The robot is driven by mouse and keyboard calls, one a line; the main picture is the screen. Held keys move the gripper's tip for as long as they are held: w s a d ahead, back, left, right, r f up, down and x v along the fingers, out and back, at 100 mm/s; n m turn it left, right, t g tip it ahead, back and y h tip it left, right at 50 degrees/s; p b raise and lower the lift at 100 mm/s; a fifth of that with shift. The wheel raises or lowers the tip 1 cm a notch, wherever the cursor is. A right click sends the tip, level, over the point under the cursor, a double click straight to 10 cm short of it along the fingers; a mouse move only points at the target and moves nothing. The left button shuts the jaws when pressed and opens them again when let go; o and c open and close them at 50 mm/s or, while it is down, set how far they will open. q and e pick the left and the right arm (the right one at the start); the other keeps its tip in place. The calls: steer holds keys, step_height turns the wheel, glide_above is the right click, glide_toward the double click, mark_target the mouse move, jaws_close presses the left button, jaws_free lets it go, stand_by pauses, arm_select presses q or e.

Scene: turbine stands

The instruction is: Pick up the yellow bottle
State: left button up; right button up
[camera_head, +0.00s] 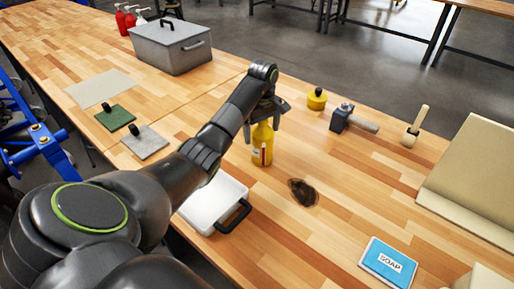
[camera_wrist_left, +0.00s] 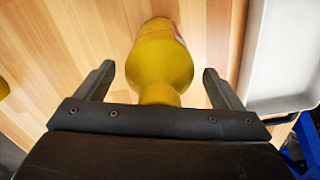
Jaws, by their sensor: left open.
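The yellow bottle (camera_head: 262,146) stands upright on the wooden table in the head view, with a label low on its side. My left gripper (camera_head: 266,112) is at the top of the bottle and partly covers it. In the left wrist view the bottle (camera_wrist_left: 160,66) lies between the two open fingers of my left gripper (camera_wrist_left: 158,82). A gap shows on each side, so the fingers do not touch it. My right gripper is not in view.
A white tray (camera_head: 200,219) with a black handle is left of the bottle. A dark stain (camera_head: 303,192) is to its right. A blue soap box (camera_head: 389,263) is front right.

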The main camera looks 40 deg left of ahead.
arm_select(q)
steer(key=shift+d+r, duration=0.2)
steer(key=c, duration=1.5)
steer(key=shift+r, duration=0.3)
steer(key=shift+a+r, duration=0.1)
steer(key=shift+r, duration=0.85)
step_height(320, 180, up, 8)
steer(key=p, duration=0.8)
steer(key=shift+f, duration=0.25)
